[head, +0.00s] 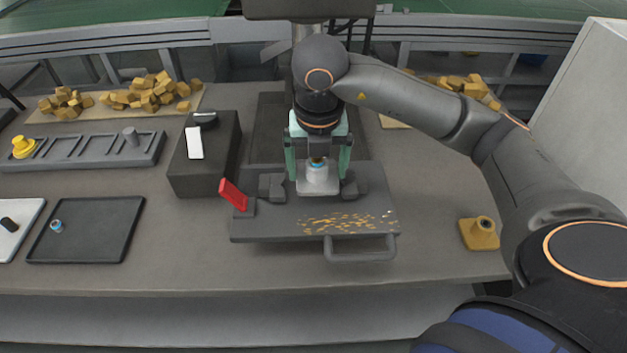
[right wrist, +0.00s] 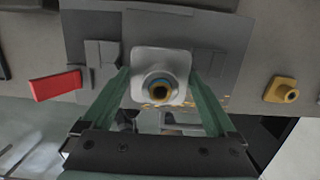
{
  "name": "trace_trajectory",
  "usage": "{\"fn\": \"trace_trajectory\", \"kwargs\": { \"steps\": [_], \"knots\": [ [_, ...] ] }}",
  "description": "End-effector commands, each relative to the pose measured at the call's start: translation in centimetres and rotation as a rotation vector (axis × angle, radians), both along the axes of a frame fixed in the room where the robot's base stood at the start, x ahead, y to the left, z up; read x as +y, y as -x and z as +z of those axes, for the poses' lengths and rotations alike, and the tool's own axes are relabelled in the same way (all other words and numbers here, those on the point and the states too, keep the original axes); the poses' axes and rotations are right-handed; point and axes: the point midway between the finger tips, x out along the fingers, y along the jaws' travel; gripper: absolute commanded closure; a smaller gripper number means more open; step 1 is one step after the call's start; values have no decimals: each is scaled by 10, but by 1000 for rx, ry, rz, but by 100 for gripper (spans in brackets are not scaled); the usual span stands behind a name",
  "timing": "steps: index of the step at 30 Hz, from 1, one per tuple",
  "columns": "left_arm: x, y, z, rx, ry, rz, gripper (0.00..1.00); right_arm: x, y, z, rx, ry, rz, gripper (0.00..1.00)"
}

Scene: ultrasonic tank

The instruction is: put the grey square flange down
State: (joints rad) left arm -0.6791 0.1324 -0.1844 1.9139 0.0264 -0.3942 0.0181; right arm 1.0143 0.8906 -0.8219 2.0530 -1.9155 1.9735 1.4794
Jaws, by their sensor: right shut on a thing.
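The grey square flange (head: 318,184) is between the two green fingers of my right gripper (head: 319,172), which is shut on it. It is over the dark grey fixture plate (head: 270,225), between two dark blocks (head: 271,187). I cannot tell whether it touches the plate. In the right wrist view the flange (right wrist: 180,92) shows its square face and round neck, with a blue ring and a brass-coloured bore, between the fingertips. My left gripper is not in view.
A red lever (head: 233,194) stands at the plate's left, with golden flakes at its front. A black box (head: 205,170), a dark tray (head: 100,232) and a slotted rack (head: 75,152) are further left. A yellow flange (head: 478,234) sits right, with free table around it.

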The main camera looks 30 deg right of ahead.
Motion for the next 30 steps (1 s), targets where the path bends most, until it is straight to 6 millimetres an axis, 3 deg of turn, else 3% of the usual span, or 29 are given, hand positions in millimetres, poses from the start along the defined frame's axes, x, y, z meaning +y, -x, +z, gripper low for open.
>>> {"fn": "trace_trajectory", "kwargs": {
  "steps": [5,12,23,24,26,30],
  "knots": [
    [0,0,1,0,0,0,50,1,-7,-8,1,1,0,79],
    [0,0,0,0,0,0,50,0,-10,-41,0,2,1,79],
    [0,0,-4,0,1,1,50,0,-10,-46,-3,2,0,79],
    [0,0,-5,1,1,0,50,1,-10,-47,-1,2,1,6],
    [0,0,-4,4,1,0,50,1,-10,-45,-1,2,0,0],
    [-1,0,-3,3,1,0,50,1,-10,-45,-1,2,0,0]
  ]
}}
